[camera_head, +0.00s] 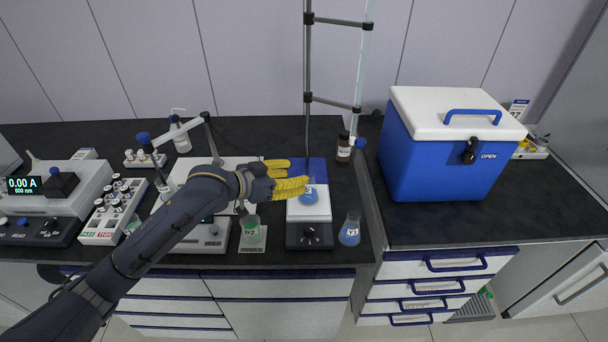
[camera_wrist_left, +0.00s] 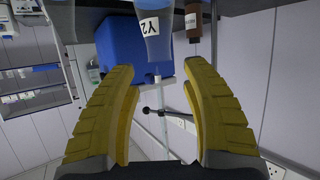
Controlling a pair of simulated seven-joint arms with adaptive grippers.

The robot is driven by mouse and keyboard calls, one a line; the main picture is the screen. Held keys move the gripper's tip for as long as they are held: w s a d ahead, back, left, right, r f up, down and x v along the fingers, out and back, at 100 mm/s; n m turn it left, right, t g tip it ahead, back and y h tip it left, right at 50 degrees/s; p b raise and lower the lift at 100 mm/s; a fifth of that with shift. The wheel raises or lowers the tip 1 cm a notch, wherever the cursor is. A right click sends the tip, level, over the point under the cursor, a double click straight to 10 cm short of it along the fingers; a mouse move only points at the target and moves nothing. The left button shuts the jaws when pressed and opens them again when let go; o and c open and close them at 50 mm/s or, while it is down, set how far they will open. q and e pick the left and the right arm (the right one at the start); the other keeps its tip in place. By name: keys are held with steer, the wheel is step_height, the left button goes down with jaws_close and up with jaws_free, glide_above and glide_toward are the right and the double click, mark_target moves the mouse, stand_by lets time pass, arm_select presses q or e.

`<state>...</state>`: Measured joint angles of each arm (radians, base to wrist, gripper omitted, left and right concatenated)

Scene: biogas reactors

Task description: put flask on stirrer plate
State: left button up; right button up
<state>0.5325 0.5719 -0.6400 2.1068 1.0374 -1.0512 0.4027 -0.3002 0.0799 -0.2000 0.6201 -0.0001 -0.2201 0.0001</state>
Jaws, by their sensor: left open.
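A flask with blue liquid (camera_head: 311,196) stands upright on the white top of the stirrer plate (camera_head: 294,213). My left gripper (camera_head: 298,173), with yellow fingers, is open and empty just left of that flask's neck. The left wrist view is upside down. There the open fingers (camera_wrist_left: 160,68) point toward a flask labelled Y2 (camera_wrist_left: 154,38), which stands beyond the fingertips and apart from them. A second blue flask (camera_head: 349,231) stands on the bench right of the stirrer plate. A flask with green liquid (camera_head: 251,229) stands left of the stirrer plate. My right gripper does not show.
A metal stand rod (camera_head: 308,60) and a glass column (camera_head: 362,70) rise behind the stirrer plate. A brown bottle (camera_head: 344,148) stands there too. A blue cooler (camera_head: 430,160) is at the right. Vial racks (camera_head: 99,232) and a photometer (camera_head: 85,190) fill the left.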

arm_select(q)
steer(key=v, duration=0.6)
